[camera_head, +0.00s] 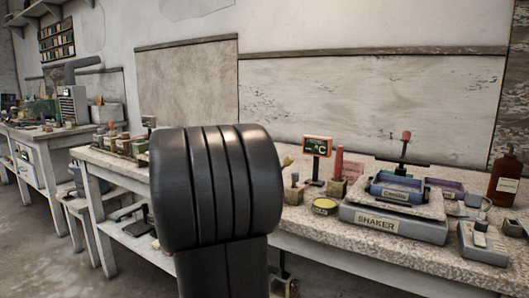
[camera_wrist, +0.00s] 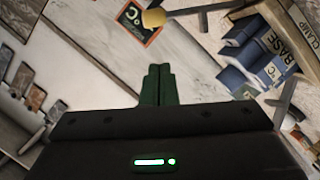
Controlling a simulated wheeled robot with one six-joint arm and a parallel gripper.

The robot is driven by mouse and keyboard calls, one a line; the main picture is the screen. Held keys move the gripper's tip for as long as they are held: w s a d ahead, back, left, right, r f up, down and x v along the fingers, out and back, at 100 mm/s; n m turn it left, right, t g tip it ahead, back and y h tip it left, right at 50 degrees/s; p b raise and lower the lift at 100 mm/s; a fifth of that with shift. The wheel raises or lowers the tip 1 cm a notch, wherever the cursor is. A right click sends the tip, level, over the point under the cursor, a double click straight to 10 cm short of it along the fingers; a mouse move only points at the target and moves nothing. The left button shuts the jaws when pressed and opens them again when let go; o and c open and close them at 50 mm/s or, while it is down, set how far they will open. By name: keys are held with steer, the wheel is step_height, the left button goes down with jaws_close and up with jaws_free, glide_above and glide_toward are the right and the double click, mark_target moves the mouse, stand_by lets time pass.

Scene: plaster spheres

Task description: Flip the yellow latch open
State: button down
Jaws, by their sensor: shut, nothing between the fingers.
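A small yellow piece (camera_wrist: 153,18) shows at the top of the wrist view, beside the orange-framed sign. A yellow tip (camera_head: 287,161) also shows in the head view, just right of my black arm link. I cannot tell whether either is the yellow latch, and no latch shape is clear. My gripper (camera_wrist: 158,72) is shut and empty in the wrist view, its two dark green fingers pressed together. It is apart from the yellow piece, which lies above the fingertips in the picture. In the head view my arm hides the gripper and part of the bench.
The speckled bench (camera_head: 330,237) runs along the wall. On it stand an orange-framed display (camera_head: 317,146), a grey shaker (camera_head: 393,224) with a blue tray (camera_head: 397,187), a grey box (camera_head: 483,244) and a brown bottle (camera_head: 504,181). Blue blocks (camera_wrist: 245,70) show at right in the wrist view.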

steer(key=p+v, duration=0.1)
steer(key=v, duration=0.6)
steer(key=shift+s, duration=0.15)
steer(key=shift+d, duration=0.1)
